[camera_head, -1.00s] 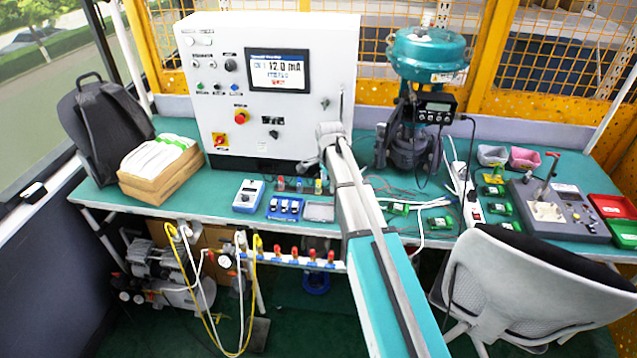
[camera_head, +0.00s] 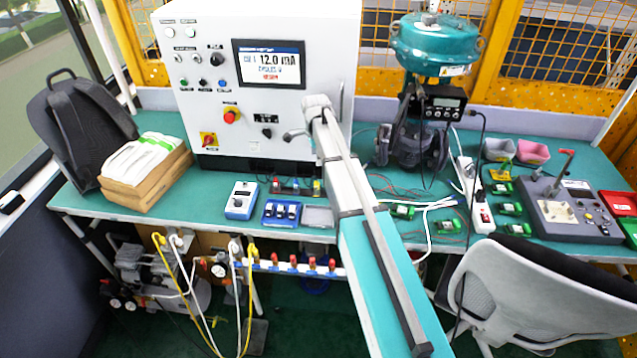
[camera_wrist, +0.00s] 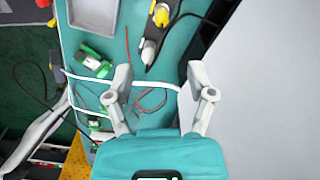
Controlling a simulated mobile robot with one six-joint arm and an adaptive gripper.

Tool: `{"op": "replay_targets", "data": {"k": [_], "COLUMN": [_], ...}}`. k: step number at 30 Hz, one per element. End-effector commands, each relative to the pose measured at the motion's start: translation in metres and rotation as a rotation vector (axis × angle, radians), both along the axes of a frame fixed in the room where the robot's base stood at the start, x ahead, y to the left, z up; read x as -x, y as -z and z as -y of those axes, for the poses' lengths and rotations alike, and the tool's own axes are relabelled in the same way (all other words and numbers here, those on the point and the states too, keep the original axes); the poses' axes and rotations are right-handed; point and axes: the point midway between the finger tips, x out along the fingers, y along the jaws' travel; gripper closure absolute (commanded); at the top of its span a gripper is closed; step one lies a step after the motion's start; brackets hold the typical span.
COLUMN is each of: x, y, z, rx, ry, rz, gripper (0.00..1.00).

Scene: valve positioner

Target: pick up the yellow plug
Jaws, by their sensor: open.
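The yellow plug (camera_wrist: 160,16) shows near the top of the wrist view, on a dark strip (camera_wrist: 152,30) on the bench beside the white cabinet. A white plug (camera_wrist: 149,50) sits on the same strip, nearer my gripper. My gripper (camera_wrist: 158,82) is open and empty, its fingers spread wide above the bench. The yellow plug is ahead of the fingertips, apart from them. In the head view the strip (camera_head: 296,189) stands in front of the cabinet; its plugs are small there, and my arm hides my gripper.
The white control cabinet (camera_head: 254,100) rises close behind the strip. A grey tray (camera_head: 318,216) and blue switch block (camera_head: 281,213) lie in front. Green modules (camera_wrist: 92,62) and loose red wires (camera_wrist: 150,100) are near my gripper. A chair (camera_head: 540,300) stands front right.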

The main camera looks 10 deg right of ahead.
Motion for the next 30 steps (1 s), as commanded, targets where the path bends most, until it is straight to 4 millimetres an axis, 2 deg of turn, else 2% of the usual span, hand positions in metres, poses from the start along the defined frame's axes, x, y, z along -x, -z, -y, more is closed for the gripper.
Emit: {"op": "replay_targets", "data": {"k": [14, 30], "x": [0.0, 0.0], "y": [0.004, 0.042], "z": [0.01, 0.012], "rx": [0.0, 0.0], "ry": [0.014, 0.015], "rz": [0.0, 0.0], "gripper": [0.3, 0.3]}}
